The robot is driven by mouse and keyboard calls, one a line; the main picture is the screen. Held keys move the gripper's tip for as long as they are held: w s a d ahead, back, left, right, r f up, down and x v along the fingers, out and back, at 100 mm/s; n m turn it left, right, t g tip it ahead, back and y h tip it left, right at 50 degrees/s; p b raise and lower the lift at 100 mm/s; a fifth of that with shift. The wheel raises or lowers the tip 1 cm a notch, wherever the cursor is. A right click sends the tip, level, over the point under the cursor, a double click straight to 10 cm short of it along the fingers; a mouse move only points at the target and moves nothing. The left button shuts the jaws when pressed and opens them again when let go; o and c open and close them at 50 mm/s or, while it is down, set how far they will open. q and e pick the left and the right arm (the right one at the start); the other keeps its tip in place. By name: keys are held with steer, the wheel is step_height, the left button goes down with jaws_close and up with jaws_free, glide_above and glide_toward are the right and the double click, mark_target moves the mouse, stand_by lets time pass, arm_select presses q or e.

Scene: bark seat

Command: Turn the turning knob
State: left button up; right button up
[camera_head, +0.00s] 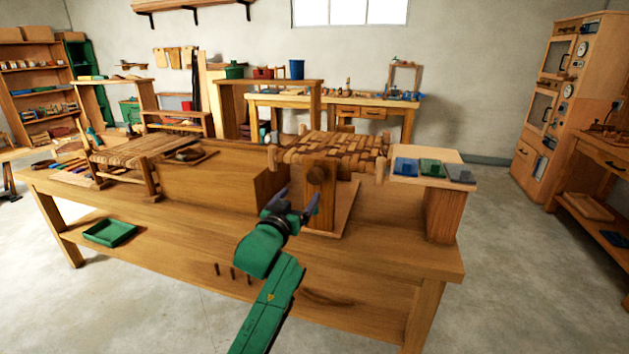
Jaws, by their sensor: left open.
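The turning knob (317,174) is a dark round wooden knob on the front face of an upright wooden post (321,211) below a woven bark seat (332,150) on the workbench. My left gripper (296,199) reaches in from below on a green arm, just in front of and a little below the knob. Its two purple-grey fingers are apart, with nothing seen between them. The gripper appears apart from the knob, though the exact gap in depth is hard to judge. My right gripper is not in view.
The wooden workbench (390,244) spans the middle. A second woven seat (133,150) stands at its left, and a wooden block (215,185) lies between. Blue, green and grey pieces sit on a raised board (447,160) at right. A green tray (109,232) lies on the lower shelf.

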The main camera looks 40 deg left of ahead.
mark_target(313, 177)
arm_select(q)
steer(key=x, duration=1.3)
steer(key=shift+w+f, duration=0.1)
steer(key=shift+f, duration=0.05)
steer(key=c, duration=1.4)
steer(key=shift+p, duration=0.3)
